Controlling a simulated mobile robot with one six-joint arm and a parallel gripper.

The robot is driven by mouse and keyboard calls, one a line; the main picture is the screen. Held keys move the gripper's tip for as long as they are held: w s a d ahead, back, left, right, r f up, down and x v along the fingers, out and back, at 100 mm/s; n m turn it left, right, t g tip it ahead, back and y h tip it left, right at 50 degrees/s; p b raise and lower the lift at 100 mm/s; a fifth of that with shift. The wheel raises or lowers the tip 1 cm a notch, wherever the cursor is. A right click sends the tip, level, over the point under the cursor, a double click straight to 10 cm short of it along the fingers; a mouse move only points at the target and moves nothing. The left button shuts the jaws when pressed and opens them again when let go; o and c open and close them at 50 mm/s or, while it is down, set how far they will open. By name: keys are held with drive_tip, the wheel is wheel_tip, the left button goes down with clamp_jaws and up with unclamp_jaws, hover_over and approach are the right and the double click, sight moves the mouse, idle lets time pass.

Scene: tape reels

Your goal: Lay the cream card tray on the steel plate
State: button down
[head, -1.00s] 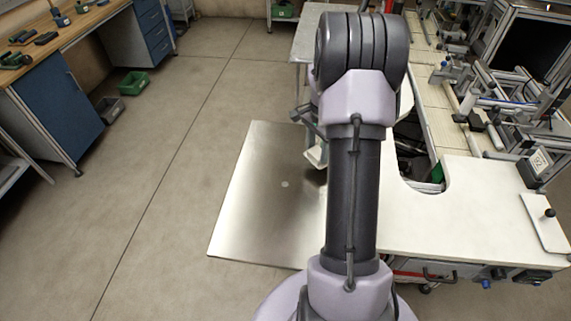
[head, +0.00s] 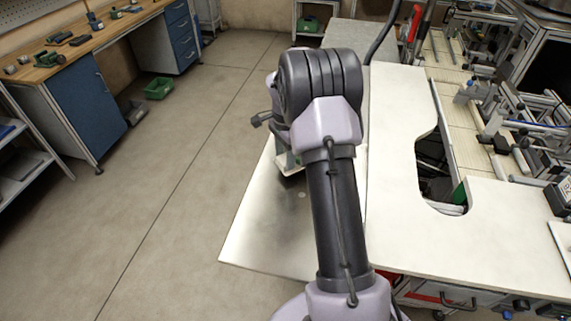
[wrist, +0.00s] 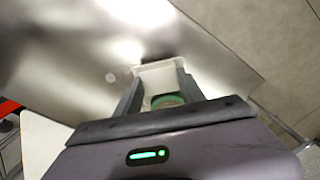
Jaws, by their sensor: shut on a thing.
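The cream card tray (wrist: 160,74) is between my gripper's two fingers (wrist: 160,94) in the wrist view, with a green round thing (wrist: 167,101) showing in its near part. My gripper is shut on the tray. The steel plate (wrist: 60,55) lies beyond and below it, with a dark shadow or reflection by the tray's far edge. I cannot tell whether the tray touches the plate. In the head view the steel plate (head: 262,225) is left of my arm, which hides part of it. A small piece of the tray (head: 289,163) shows beside my arm.
A white worktop (head: 395,220) with a cut-out borders the plate on the right. Metal fixtures (head: 500,120) stand beyond it. A wooden bench (head: 85,45) and a green bin (head: 158,88) are at the left. The floor between is clear.

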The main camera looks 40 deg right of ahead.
wheel_tip(320, 180, down, 3)
drive_tip(key=shift+s+f+b, duration=0.1)
drive_tip(key=shift+f+b, duration=0.05)
drive_tip(key=shift+b, duration=0.25)
drive_tip(key=c, duration=0.7)
unclamp_jaws()
drive_tip(key=shift+f, duration=0.1)
